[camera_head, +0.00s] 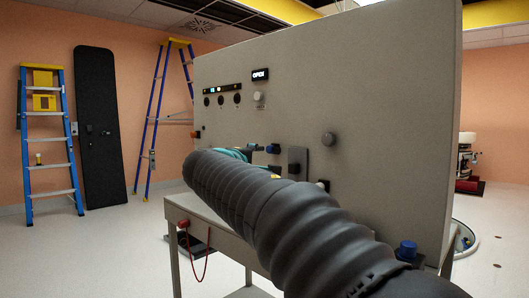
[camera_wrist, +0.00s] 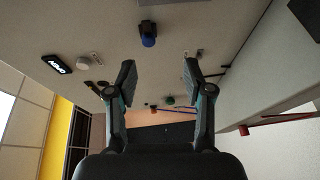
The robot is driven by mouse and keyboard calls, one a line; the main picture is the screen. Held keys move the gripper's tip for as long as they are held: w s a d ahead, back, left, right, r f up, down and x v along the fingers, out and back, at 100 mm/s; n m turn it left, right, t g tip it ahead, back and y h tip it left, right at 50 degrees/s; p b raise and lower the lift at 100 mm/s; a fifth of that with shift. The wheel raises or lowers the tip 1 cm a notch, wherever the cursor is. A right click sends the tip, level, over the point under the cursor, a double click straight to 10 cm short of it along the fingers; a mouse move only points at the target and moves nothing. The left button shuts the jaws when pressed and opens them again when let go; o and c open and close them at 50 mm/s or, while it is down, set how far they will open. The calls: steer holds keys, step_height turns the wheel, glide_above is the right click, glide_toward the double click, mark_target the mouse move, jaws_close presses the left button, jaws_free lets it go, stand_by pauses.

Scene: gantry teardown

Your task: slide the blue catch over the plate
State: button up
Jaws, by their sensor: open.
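A small blue catch (camera_head: 273,148) is on the grey panel, left of an upright dark plate (camera_head: 297,160), apparently not covering it. In the wrist view, a blue round-ended part (camera_wrist: 148,41) on a dark mount stands out from the panel, beyond the fingertips; it may be the same catch. My gripper (camera_wrist: 159,76) is open, with nothing between its two fingers. In the head view my gripper's teal part (camera_head: 234,153) shows just left of the catch, partly hidden behind my arm. I cannot tell from this view whether it touches the catch.
The panel (camera_head: 375,90) carries a lit OPEN sign (camera_head: 260,75), a pale knob (camera_head: 259,96) and a grey round knob (camera_head: 328,139). A blue button (camera_head: 407,249) sits at the bench's right. A red cord (camera_head: 205,262) hangs in front. Ladders stand far left.

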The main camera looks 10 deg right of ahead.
mark_target(269, 149)
steer(key=shift+n+t, duration=0.3)
steer(key=p+x, duration=0.1)
steer(key=x, duration=0.3)
steer(key=a+r+p+x, duration=0.1)
steer(key=x, duration=0.4)
steer(key=w+p+x, duration=0.1)
steer(key=x, duration=0.4)
steer(key=shift+a+r, duration=0.2)
steer(key=shift+r, duration=0.05)
jaws_close()
